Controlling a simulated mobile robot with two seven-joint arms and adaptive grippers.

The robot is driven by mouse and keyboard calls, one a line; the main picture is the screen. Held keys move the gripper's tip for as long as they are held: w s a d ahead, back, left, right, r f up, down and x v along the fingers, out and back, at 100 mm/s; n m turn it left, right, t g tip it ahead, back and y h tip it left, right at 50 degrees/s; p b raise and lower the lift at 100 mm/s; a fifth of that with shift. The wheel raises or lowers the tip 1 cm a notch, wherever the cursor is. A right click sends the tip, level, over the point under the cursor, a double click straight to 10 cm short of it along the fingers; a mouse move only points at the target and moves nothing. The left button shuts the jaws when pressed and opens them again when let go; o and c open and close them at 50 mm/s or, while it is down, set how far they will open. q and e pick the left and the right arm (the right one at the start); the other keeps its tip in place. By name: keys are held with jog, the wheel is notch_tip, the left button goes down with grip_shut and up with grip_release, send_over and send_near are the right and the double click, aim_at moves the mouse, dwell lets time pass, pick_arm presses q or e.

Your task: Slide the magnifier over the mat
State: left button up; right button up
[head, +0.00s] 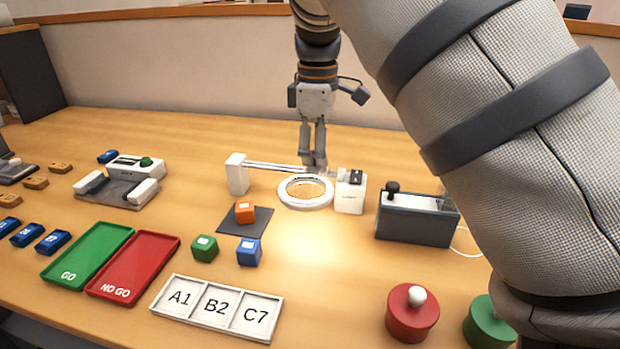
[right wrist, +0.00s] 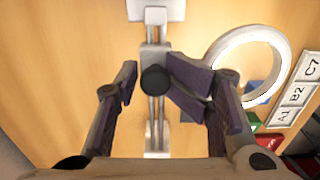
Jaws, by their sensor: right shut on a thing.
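The magnifier (head: 302,205) is a white ring lens held low over the table beside a pair of rails, with a white end block at each side. The ring also shows in the right wrist view (right wrist: 285,62). My right gripper (head: 314,163) is at the rails just behind the ring, shut on the magnifier's black knob (right wrist: 154,79). The knob sits between the fingers in the wrist view. My left gripper is not in view.
GO (head: 75,262) and NO GO (head: 122,278) trays lie left; a lettered tray (head: 218,331) is in front.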

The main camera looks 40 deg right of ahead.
aim_at(262, 164)
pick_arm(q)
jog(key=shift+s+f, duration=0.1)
pick_arm(e)
jog(key=shift+w+f, duration=0.1)
jog(key=shift+f, duration=0.05)
jog(key=shift+c, duration=0.2)
jog(key=shift+w+a+f+b, duration=0.1)
jog(key=shift+w+a+b, duration=0.25)
jog(key=shift+w+a, duration=0.65)
jog(key=shift+w+a+b, duration=0.35)
jog(key=shift+w+a, duration=0.3)
jog(key=shift+w, duration=0.55)
jog(key=shift+c, duration=0.3)
jog(key=shift+w+a+f+b, duration=0.1)
jog(key=shift+w+a+b, duration=0.35)
jog(key=shift+w+a, duration=0.5)
jog(key=shift+w+a+b, duration=0.45)
jog(key=shift+w+a, duration=0.25)
jog(key=shift+w, duration=0.45)
jog(key=shift+o, duration=0.2)
jog(key=o, duration=0.6)
jog(key=shift+w+d, duration=0.1)
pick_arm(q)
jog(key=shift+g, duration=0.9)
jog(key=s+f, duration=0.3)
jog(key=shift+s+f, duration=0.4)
pick_arm(e)
jog(key=shift+r, duration=0.2)
